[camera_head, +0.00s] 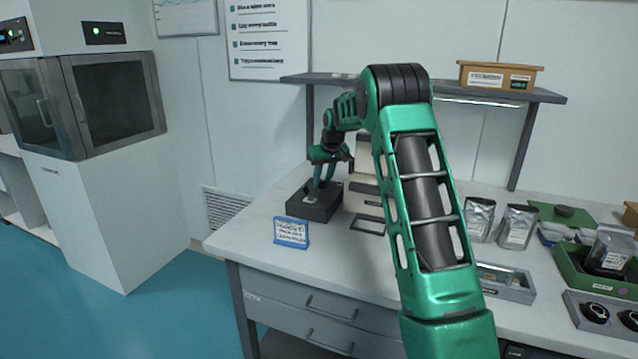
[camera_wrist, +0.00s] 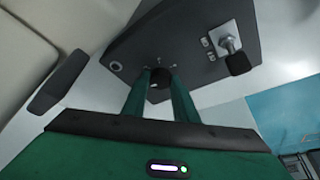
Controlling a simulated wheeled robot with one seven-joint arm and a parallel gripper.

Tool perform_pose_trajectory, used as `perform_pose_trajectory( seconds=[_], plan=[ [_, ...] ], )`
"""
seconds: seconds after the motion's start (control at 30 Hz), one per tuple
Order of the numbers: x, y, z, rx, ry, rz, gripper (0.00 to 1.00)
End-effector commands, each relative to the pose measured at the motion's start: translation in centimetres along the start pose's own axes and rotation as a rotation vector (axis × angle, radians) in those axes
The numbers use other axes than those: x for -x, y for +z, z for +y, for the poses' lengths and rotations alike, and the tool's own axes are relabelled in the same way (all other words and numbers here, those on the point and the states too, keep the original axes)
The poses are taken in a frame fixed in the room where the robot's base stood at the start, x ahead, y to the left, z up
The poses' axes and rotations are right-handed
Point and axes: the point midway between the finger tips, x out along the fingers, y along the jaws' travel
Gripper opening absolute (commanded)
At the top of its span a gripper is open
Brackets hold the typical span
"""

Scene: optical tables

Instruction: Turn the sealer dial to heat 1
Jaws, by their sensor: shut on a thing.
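The sealer (camera_head: 313,209) is a dark grey box on the left part of the bench top. Its dark panel fills the upper middle of the wrist view (camera_wrist: 190,30). The dial (camera_wrist: 160,84) is a small black knob on that panel, with small pale marks around its far side. My gripper (camera_wrist: 160,92) is shut on the dial, one green finger on each side. In the head view my gripper (camera_head: 322,177) reaches down onto the sealer's top. The heat numbers and the dial's setting are too small to read.
A metal lever with a black end (camera_wrist: 237,60) stands on the panel, right of the dial. A cream device (camera_head: 366,196) stands right of the sealer. A blue-edged sign (camera_head: 291,232) stands in front. Silver pouches (camera_head: 479,217) and a green tray (camera_head: 585,280) are farther right. A shelf (camera_head: 450,88) runs above.

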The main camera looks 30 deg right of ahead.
Motion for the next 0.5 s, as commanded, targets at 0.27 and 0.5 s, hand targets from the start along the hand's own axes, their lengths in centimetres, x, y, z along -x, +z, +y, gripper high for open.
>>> perform_pose_trajectory(
  seconds=[0.27,0.5],
  plan=[
    [0.03,-0.19,0.1,0.126,-0.053,0.005,0.04],
    [0.07,-0.23,0.04,0.172,-0.071,0.005,0.04]
  ],
)
